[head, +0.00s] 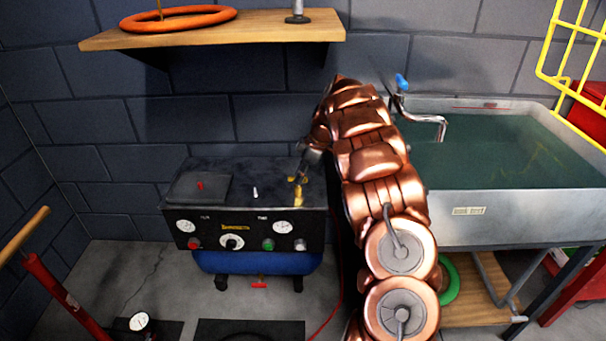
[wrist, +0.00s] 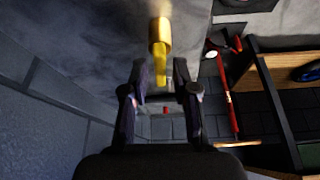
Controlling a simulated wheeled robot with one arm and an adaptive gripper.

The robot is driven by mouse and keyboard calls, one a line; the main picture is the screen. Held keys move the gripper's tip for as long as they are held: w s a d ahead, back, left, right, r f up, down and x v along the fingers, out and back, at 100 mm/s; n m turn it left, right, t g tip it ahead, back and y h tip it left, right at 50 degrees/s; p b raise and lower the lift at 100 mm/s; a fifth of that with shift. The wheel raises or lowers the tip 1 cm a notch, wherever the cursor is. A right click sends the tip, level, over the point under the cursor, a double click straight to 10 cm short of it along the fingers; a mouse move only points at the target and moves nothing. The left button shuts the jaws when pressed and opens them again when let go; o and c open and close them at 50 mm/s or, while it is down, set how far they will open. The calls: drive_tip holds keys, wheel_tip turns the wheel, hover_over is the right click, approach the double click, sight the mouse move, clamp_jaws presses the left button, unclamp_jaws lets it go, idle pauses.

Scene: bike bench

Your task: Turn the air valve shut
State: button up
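The air valve appears to be the brass fitting with a yellow lever (wrist: 160,52) in the wrist view. In the head view its yellow part (head: 298,194) shows at the right end of the dark compressor's top (head: 228,172). My gripper (head: 301,174) points down there from above, partly hidden by my copper arm. In the wrist view my gripper (wrist: 162,72) has its two dark fingers apart, with the lever's end in or just before the gap. I cannot tell whether either finger touches the lever.
The compressor's front has gauges, a dial and coloured buttons; its blue tank (head: 257,263) is below, with a small red handle (head: 259,284). A wooden shelf (head: 215,30) hangs above. A water-filled sink (head: 490,150) with a tap (head: 425,119) stands right of my arm.

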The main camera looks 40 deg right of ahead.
clamp_jaws()
drive_tip(key=shift+m, duration=0.3)
drive_tip(key=m, duration=0.1)
drive_tip(key=m+t+h, duration=0.1)
drive_tip(key=shift+s+a+m+b, duration=0.1)
drive_tip(key=shift+a+m+b, duration=0.15)
drive_tip(key=shift+m+b, duration=0.05)
drive_tip(key=m+p, duration=0.1)
drive_tip(key=m, duration=0.1)
drive_tip(key=m+h, duration=0.1)
drive_tip(key=shift+a+r+m+p, duration=0.1)
drive_tip(key=shift+r+m+p, duration=0.1)
drive_tip(key=shift+m+p, duration=0.2)
drive_tip(key=m+h+p, duration=0.1)
drive_tip(key=m+p, duration=0.1)
drive_tip(key=m+h+p, duration=0.1)
drive_tip(key=m+p, duration=0.2)
drive_tip(key=shift+a+r+h+p, duration=0.1)
drive_tip(key=shift+r+h+p, duration=0.05)
drive_tip(key=shift+h+p, duration=0.2)
drive_tip(key=m+p, duration=0.1)
drive_tip(key=m+h+p, duration=0.1)
drive_tip(key=m+p, duration=0.2)
drive_tip(key=shift+f, duration=0.25)
drive_tip(key=shift+o, duration=1.4)
unclamp_jaws()
drive_tip(key=shift+a, duration=0.1)
